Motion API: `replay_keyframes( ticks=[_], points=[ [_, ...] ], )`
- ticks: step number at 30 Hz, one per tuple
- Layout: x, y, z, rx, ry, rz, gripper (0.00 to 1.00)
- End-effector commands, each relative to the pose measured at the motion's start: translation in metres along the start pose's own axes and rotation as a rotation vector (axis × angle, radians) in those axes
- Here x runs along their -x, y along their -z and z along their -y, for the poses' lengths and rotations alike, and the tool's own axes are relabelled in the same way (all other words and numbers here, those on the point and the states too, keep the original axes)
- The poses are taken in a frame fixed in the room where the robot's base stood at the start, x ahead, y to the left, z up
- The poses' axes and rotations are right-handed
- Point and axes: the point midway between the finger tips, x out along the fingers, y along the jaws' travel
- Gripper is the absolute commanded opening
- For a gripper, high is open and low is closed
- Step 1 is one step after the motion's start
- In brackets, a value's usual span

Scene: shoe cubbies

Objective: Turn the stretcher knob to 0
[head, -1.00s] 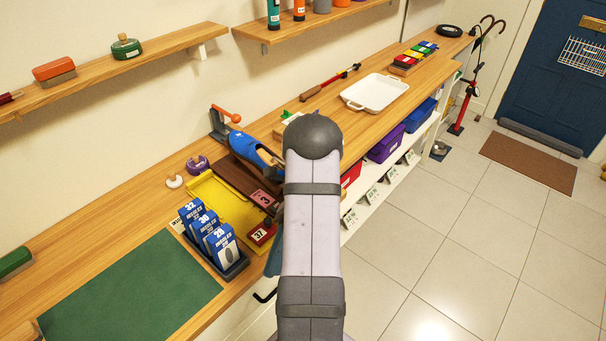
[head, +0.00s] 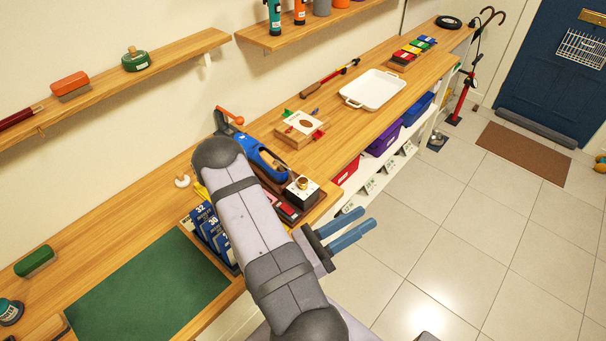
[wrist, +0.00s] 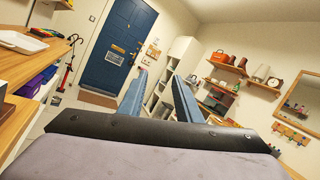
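A small black box with a pale top and a brass knob (head: 302,183) stands at the front edge of the bench, beside a blue shoe (head: 262,160) on a device with an orange-tipped lever (head: 230,115). The knob's markings are too small to read. My gripper (head: 368,218) is over the floor in front of the bench, below and right of the knob and apart from it. Its two blue fingers are spread and empty, as the wrist view (wrist: 158,85) also shows. The wrist view does not show the knob.
My arm covers part of the bench and the blue boxes (head: 205,222). A wooden block with a white card (head: 300,125) and a white tray (head: 374,90) lie farther along. A green mat (head: 145,290) is at left.

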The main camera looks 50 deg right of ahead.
Motion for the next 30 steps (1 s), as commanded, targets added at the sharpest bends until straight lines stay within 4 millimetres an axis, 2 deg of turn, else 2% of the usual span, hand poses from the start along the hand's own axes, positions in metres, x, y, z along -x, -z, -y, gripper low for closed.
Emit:
replay_keyframes(
  ticks=[1,3,6,9,12,15,20,25,30],
  points=[
    [0.007,0.002,-0.024,-0.041,-0.085,-0.008,0.31],
    [0.018,0.004,-0.061,-0.131,-0.204,-0.028,0.31],
    [0.04,0.0,-0.108,-0.247,-0.369,-0.058,0.31],
    [0.064,-0.006,-0.145,-0.334,-0.508,-0.087,0.31],
    [0.082,-0.012,-0.168,-0.391,-0.603,-0.109,0.31],
    [0.093,-0.016,-0.181,-0.422,-0.658,-0.121,0.31],
    [0.099,-0.018,-0.187,-0.438,-0.685,-0.128,0.31],
    [0.095,-0.019,-0.189,-0.437,-0.682,-0.129,0.31],
    [0.083,-0.019,-0.196,-0.438,-0.678,-0.13,0.31]
  ],
)
